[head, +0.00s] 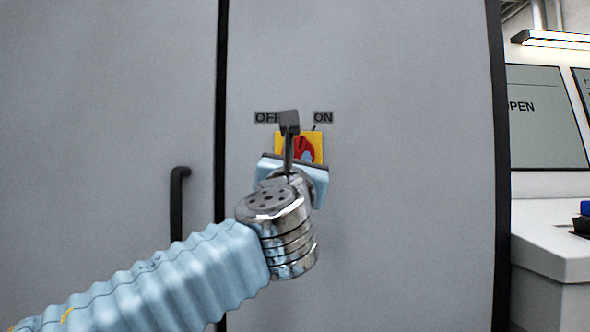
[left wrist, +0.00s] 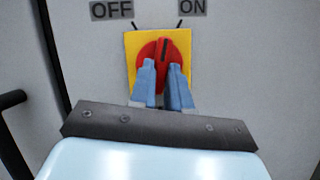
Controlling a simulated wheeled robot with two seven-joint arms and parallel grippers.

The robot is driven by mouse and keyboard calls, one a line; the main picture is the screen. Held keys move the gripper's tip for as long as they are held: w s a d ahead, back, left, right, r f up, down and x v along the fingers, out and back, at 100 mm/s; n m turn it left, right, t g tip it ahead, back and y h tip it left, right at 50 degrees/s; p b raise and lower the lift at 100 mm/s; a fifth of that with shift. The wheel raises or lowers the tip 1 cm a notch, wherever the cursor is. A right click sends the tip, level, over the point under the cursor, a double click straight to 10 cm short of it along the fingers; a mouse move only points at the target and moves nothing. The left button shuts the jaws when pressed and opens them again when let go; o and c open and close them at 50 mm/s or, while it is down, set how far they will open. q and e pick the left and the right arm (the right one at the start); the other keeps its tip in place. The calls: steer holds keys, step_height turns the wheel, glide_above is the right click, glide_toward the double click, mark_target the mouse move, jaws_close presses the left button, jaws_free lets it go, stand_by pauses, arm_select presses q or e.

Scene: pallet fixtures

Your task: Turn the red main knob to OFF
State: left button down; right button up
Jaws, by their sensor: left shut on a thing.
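The red main knob (head: 299,146) sits on a yellow square plate (head: 318,140) on the grey cabinet door, partly hidden by my left gripper in the head view. In the left wrist view the knob (left wrist: 183,51) shows a black pointer line. The line points nearly straight up, leaning slightly right, between the OFF label (left wrist: 111,9) and the ON label (left wrist: 192,7) with their tick marks. My left gripper (left wrist: 160,70) is shut on the knob's grip, one blue finger on each side. In the head view the left gripper (head: 303,158) covers the plate's lower part. My right gripper is not in view.
A black door handle (head: 176,203) stands out to the left of the door seam. At the right, past the cabinet's dark edge, are a white counter (head: 552,238) and a panel reading OPEN (head: 540,125). The door around the knob is otherwise bare.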

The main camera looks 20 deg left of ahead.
arm_select(q)
steer(key=n+g+y, duration=0.1)
steer(key=n+y, duration=0.1)
steer(key=n, duration=0.2)
steer(key=n+g+y, duration=0.1)
steer(key=n+y, duration=0.1)
steer(key=n, duration=0.2)
steer(key=d+n+y+p, duration=0.1)
steer(key=n+y, duration=0.1)
steer(key=n, duration=0.2)
steer(key=shift+w+g, duration=0.15)
steer(key=shift+g, duration=0.25)
steer(key=shift+n, duration=0.4)
steer(key=c, duration=1.1)
jaws_free()
steer(key=b+v, duration=0.2)
steer(key=v, duration=1.1)
steer(key=shift+s+d+f, duration=0.15)
steer(key=shift+s+d, duration=0.05)
steer(key=shift+s, duration=0.1)
